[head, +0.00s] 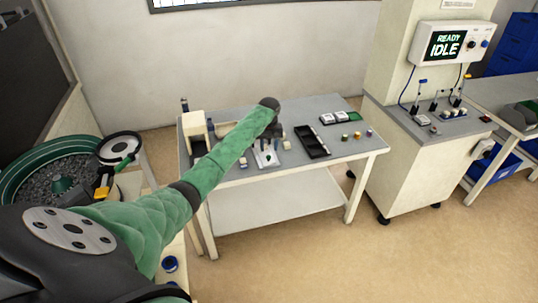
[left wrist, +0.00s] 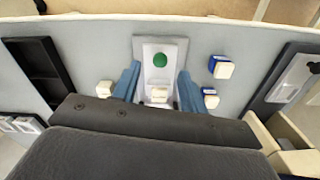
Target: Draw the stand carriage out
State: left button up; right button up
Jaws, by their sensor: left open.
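A light grey plate with a green dot (head: 268,157) lies on the table below my left gripper (head: 267,143). It also shows in the left wrist view (left wrist: 148,48), with a small cream block (left wrist: 158,96) at its far end from the dot. My left gripper (left wrist: 157,88) is open, its blue fingers on either side of the plate and block. I cannot tell whether they touch. A cream upright stand (head: 194,124) is at the table's left end; part of it shows in the left wrist view (left wrist: 287,138). Which piece is the carriage is unclear. My right gripper is out of view.
A black compartment tray (head: 312,142) is right of the plate. Blue-and-cream blocks (left wrist: 221,68) lie beside the plate. Small coloured parts (head: 357,134) are further right on the grey table (head: 345,152). A bowl feeder (head: 45,170) is at the left.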

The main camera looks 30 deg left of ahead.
pick_arm(q)
jog(key=shift+r+b, duration=0.3)
jog(key=shift+r, duration=1.15)
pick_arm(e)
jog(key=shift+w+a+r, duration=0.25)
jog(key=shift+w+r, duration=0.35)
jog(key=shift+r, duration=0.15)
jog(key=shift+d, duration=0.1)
